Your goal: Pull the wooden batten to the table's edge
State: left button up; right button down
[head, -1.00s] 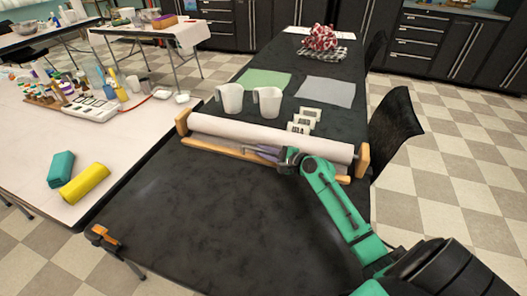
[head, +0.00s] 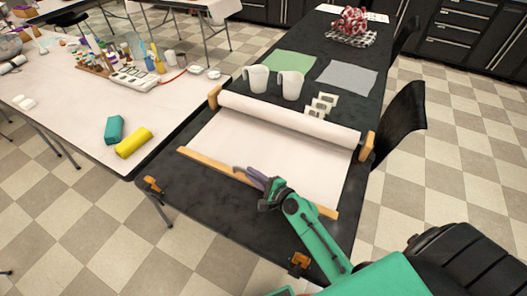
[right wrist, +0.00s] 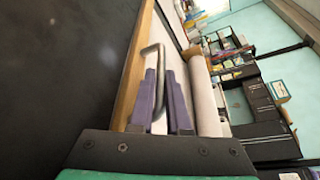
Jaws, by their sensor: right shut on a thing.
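The wooden batten (head: 206,164) lies across the dark table, along the front edge of a white paper sheet (head: 300,162) drawn off a roll (head: 288,117). My right gripper (head: 250,174) is at about the middle of the batten. In the right wrist view, my gripper's purple fingers (right wrist: 163,75) are closed around a bent grey metal handle (right wrist: 153,49) beside the batten (right wrist: 132,75). The dark table's (head: 225,218) front edge lies a short way nearer me than the batten. My left gripper is not in view.
Two orange clamps, one left (head: 153,186) and one right (head: 299,263), sit at the table's front edge. White jugs (head: 257,79) and small frames (head: 320,105) stand behind the roll. A chair (head: 398,125) is at the right. The table between batten and edge is bare.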

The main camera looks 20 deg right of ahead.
jog(key=s+a, duration=0.3)
jog(key=shift+a+p, duration=0.1)
jog(key=shift+p, duration=0.25)
jog(key=shift+s+a, duration=0.2)
jog(key=shift+a, duration=0.05)
jog(key=c, duration=1.2)
grip_release()
jog(key=shift+o, duration=0.2)
jog(key=b+v, duration=0.1)
jog(key=v, duration=0.4)
jog(key=b+v, duration=0.2)
jog(key=v, duration=0.4)
jog(key=shift+s+f, duration=0.2)
jog(key=shift+s+d+r, duration=0.15)
jog(key=shift+s+r, duration=0.1)
jog(key=shift+s, duration=0.05)
